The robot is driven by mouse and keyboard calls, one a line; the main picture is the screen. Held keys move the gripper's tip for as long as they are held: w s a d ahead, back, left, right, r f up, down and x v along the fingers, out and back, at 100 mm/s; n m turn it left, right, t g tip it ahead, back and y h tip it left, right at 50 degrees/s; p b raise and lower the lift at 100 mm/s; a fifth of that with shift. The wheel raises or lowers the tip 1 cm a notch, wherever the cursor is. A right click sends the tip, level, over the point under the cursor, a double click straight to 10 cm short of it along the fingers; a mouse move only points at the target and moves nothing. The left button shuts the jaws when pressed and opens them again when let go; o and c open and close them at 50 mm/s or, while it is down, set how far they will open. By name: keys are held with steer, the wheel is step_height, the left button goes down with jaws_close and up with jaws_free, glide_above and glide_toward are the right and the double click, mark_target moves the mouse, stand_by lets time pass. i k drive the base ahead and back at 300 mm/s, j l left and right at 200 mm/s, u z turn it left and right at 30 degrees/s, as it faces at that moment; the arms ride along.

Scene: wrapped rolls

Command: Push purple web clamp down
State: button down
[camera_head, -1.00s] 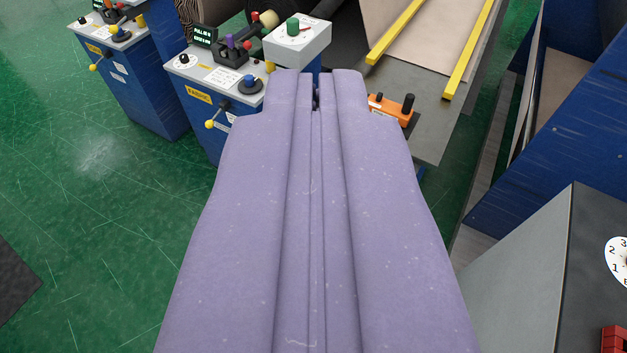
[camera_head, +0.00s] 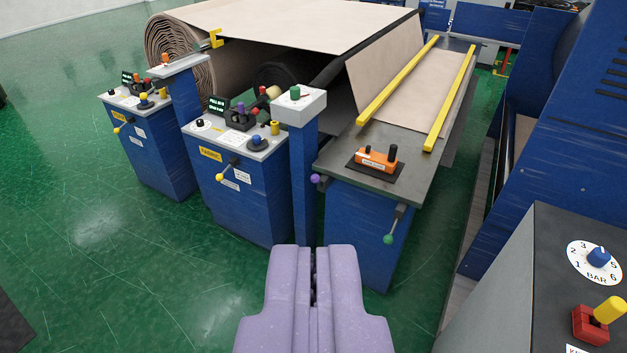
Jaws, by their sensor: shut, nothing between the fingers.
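Two purple-tipped controls show, and no readable label tells me which is the web clamp. One is a purple ball knob (camera_head: 315,179) at the near left corner of the grey-topped table. The other is a small purple handle (camera_head: 242,109) beside red and green ones on a black block on the middle blue console. My gripper (camera_head: 314,250) is pale purple, shut and empty, at the bottom centre. In the picture it is below both controls and apart from them.
A blue post with a white box (camera_head: 299,107) stands between the middle console (camera_head: 240,198) and the table (camera_head: 350,149). A green-ball lever (camera_head: 388,239) hangs from the table front. A grey cabinet (camera_head: 510,290) is at right. Green floor (camera_head: 95,270) is open at left.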

mark_target(315, 178)
steer(key=i+l, duration=0.1)
steer(key=i, duration=0.5)
steer(key=i+l+u, duration=0.1)
steer(key=i, duration=0.45)
steer(key=i+l, duration=0.1)
steer(key=i, duration=0.5)
steer(key=i+l, duration=0.15)
steer(key=i, duration=0.45)
steer(key=i+l+u, duration=0.1)
steer(key=i, duration=0.45)
